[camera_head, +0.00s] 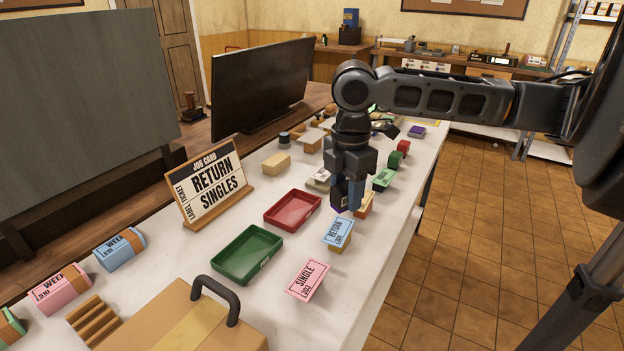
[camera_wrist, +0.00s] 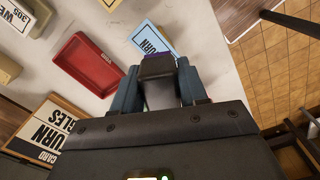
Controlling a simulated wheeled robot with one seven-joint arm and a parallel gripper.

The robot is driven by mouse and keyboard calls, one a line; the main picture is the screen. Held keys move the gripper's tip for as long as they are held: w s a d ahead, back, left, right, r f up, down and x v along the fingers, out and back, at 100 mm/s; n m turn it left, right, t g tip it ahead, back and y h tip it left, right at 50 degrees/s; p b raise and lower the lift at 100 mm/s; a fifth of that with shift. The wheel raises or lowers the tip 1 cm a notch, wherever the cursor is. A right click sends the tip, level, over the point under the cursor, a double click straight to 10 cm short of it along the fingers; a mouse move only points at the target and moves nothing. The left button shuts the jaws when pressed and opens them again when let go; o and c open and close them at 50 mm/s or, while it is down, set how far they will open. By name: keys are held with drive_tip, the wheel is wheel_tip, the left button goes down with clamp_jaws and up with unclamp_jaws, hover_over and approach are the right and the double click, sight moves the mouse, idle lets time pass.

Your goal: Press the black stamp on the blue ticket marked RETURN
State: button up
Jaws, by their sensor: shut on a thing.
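My gripper (camera_head: 347,190) is shut on a dark stamp (camera_head: 340,195) with a purple patch near its lower end. In the wrist view the dark top of the stamp (camera_wrist: 158,68) sits between the blue fingers of my gripper (camera_wrist: 162,85). The blue ticket marked RETURN (camera_head: 337,233) lies on a tan block, just in front of the stamp in the head view. The ticket (camera_wrist: 150,38) also shows beyond the stamp in the wrist view, partly covered. The stamp appears above and apart from the ticket; its underside is hidden.
A pink SINGLE ticket (camera_head: 307,279) lies nearer on the table. A red tray (camera_head: 293,209), a green tray (camera_head: 247,255) and a job card stand (camera_head: 210,182) reading RETURN SINGLES are to the left. Small blocks, including a green one (camera_head: 383,180), stand behind my gripper.

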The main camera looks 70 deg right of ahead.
sight(340, 229)
drive_tip(key=shift+w+d+f, duration=0.1)
drive_tip(key=shift+w, duration=0.4)
drive_tip(key=shift+f+b, duration=2.65)
drive_tip(key=shift+f, duration=0.25)
drive_tip(key=shift+s+f, duration=0.1)
drive_tip(key=shift+f, duration=0.55)
drive_tip(key=shift+r, duration=0.1)
drive_tip(key=shift+r+p, duration=2.75)
drive_tip(key=shift+r, duration=0.75)
